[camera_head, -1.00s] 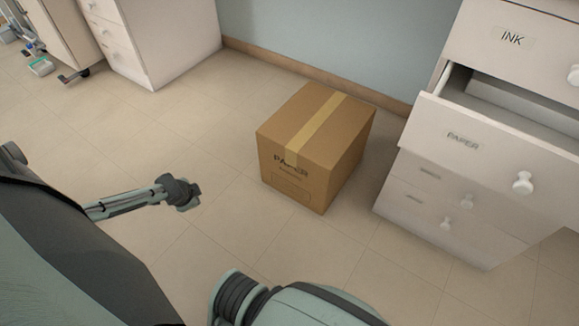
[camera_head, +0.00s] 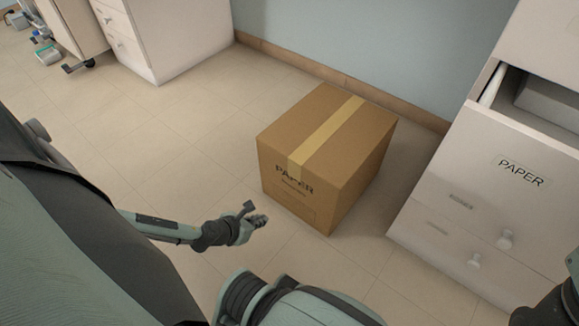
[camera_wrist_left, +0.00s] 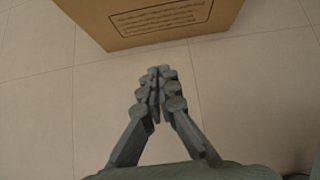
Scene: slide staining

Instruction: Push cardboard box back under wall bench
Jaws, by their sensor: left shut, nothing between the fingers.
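The cardboard box (camera_head: 310,195), taped shut and marked PAPER, stands upright on the tiled floor between two white cabinets, with its back near the wall. My left gripper (camera_head: 256,214) is shut and empty, low in front of the box's front left corner. In the left wrist view the shut fingers (camera_wrist_left: 160,75) point at the box's printed face (camera_wrist_left: 150,22), with a strip of floor between them. The right gripper is not in view; only a dark part shows at the lower right edge.
Another white cabinet (camera_head: 175,35) stands at the back left. The floor (camera_head: 190,120) left of the box is clear.

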